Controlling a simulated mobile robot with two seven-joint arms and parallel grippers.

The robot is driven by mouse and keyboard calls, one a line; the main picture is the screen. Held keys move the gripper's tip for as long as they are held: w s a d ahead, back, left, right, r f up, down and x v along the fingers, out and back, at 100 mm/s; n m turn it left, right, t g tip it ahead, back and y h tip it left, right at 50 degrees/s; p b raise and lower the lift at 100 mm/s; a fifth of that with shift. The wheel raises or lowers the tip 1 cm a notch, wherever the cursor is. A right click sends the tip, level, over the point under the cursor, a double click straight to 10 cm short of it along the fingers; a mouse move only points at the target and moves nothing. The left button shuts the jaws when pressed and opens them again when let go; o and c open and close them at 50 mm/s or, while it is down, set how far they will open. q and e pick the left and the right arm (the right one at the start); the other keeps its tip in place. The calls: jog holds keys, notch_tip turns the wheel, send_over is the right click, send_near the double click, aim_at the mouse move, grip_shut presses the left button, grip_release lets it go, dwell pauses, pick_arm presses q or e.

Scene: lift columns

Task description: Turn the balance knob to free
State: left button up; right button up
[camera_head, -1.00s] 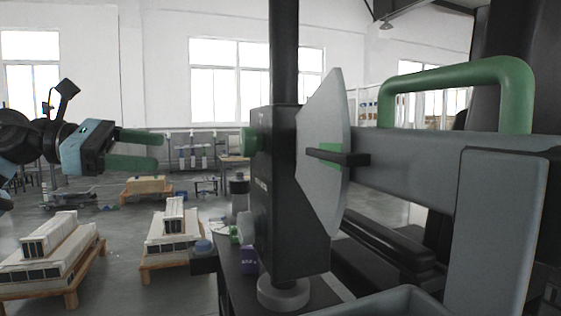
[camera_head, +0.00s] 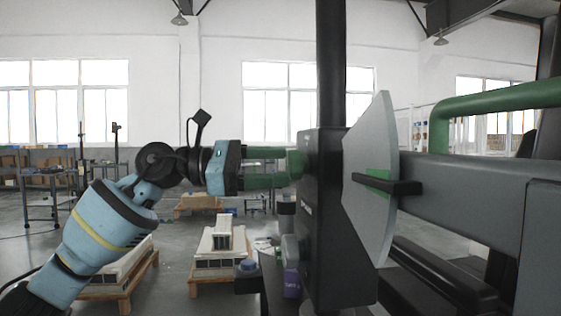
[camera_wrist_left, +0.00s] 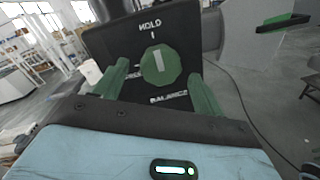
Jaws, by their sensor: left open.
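The balance knob is green and sits on the face of a black box (camera_head: 325,225) on the column. In the wrist view the knob (camera_wrist_left: 160,64) is a green disc with a white line pointing up at the HOLD mark. The word BALANCE is printed below it; a label at its left is partly hidden by a finger. My left gripper (camera_head: 270,168) is open, its two green fingers level and pointing right at the knob (camera_head: 296,163). In the wrist view the fingers stand on either side of the knob; contact is not clear. My right gripper is not in view.
A pale angled plate (camera_head: 372,190) and a thick green handle (camera_head: 490,103) stand right of the box. Pallets with pale blocks (camera_head: 220,250) lie on the floor behind.

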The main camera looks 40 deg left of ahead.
pick_arm(q)
jog(key=shift+x, duration=0.9)
jog(key=shift+c, duration=0.3)
jog(key=c, duration=0.9)
